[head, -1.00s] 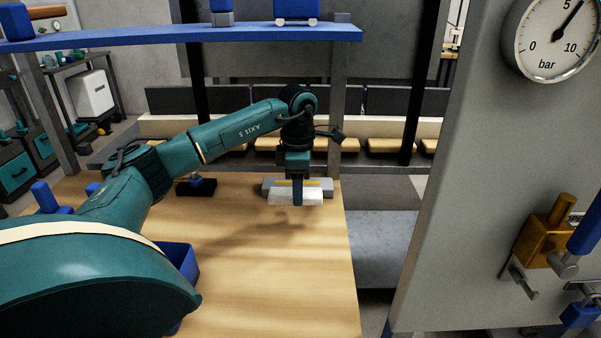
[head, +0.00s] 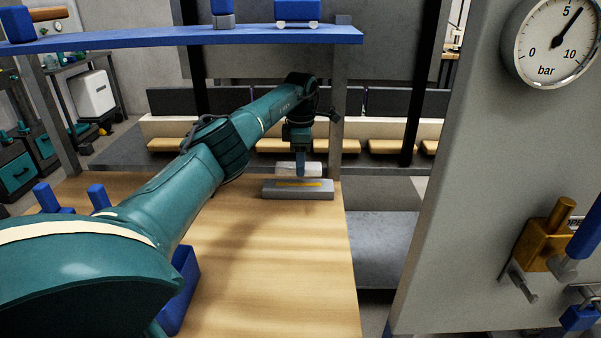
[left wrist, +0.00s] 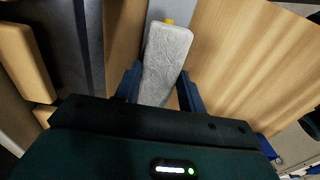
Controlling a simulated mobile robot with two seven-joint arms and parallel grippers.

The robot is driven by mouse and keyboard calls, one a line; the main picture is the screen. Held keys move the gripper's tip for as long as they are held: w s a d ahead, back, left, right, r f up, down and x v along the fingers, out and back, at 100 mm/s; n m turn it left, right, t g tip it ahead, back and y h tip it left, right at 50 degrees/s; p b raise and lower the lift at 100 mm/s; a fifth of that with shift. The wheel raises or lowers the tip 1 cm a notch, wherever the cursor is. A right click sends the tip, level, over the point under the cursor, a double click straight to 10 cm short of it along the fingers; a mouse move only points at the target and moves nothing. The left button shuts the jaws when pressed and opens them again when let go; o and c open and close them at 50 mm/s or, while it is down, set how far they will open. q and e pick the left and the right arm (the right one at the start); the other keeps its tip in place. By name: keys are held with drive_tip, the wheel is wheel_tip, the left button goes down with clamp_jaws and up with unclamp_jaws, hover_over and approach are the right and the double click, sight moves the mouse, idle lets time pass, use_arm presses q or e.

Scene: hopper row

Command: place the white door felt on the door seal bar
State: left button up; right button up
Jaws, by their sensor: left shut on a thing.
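The white door felt (head: 285,169) is a pale slab between the fingers of my left gripper (head: 300,172). In the left wrist view the felt (left wrist: 166,58) lies lengthwise between the two blue fingers of the gripper (left wrist: 160,90), which are shut on it. The door seal bar (head: 297,193) is a grey block with a yellow strip on top, at the far right of the wooden table. In the head view the felt shows just above the bar's far edge, apparently held clear of it. A yellow bit shows past the felt's end in the wrist view.
The wooden table (head: 265,265) is clear in front of the bar. A blue bin (head: 181,292) stands near my left arm. A blue shelf (head: 180,34) crosses above. A grey panel (head: 470,180) with a pressure gauge (head: 555,42) stands at the right.

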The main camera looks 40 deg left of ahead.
use_arm(q)
drive_tip(key=shift+f, duration=1.75)
drive_tip(key=o, duration=1)
drive_tip(key=shift+f, duration=0.15)
drive_tip(key=shift+c, duration=0.2)
wheel_tip(320, 180, up, 8)
drive_tip(key=shift+f, duration=0.1)
